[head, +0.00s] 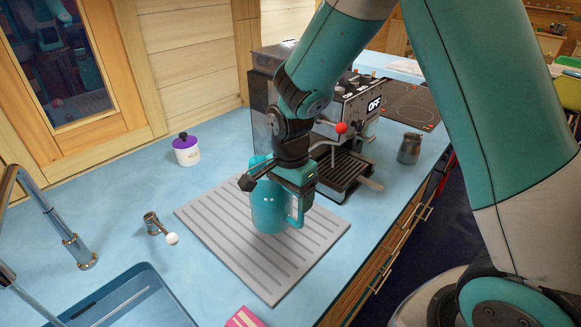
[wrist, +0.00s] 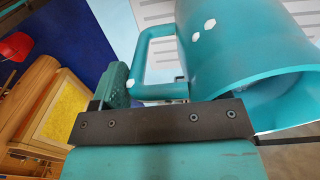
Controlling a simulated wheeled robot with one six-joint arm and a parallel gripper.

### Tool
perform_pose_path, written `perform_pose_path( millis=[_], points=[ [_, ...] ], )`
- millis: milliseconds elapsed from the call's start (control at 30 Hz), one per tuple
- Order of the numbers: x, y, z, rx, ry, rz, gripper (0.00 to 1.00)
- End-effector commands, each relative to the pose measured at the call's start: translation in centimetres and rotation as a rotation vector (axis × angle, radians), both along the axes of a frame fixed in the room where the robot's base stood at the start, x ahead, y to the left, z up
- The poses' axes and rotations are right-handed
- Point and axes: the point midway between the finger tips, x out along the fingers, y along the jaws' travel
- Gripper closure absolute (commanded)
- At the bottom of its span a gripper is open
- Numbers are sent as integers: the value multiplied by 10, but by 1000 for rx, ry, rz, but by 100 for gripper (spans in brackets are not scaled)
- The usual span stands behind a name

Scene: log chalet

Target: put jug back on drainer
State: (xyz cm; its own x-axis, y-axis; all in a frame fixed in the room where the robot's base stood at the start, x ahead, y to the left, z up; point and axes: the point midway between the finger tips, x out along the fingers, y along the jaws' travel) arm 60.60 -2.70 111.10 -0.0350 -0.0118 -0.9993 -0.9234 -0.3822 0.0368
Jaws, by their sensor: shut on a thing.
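A teal jug (head: 268,208) with a side handle and small white spots is upright over the grey ribbed drainer (head: 228,240) in the head view. My gripper (head: 285,182) is shut on the jug near its upper part and handle. In the wrist view the jug (wrist: 235,50) fills the right side, its handle loop pointing left. One finger of my gripper (wrist: 120,88) shows left of the handle; the other is hidden. A pale slotted part of the drainer (wrist: 158,14) shows behind the jug. I cannot tell whether the jug's base touches the drainer.
A coffee machine (head: 345,110) stands close behind the drainer, with a metal pitcher (head: 410,148) to its right. A purple-lidded pot (head: 186,150), a small metal item (head: 153,224), a tap (head: 78,252) and the sink (head: 130,300) are left. A pink object (head: 244,318) lies in front.

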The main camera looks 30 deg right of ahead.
Motion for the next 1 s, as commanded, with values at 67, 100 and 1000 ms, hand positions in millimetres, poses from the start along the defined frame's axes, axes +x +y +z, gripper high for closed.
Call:
perform_pose_path(
  millis=[67,100,1000],
  points=[
    [1,0,-9,1,-2,-1,85],
    [1,0,-14,1,-3,-1,85],
    [1,0,-65,1,-6,-1,85]
  ],
)
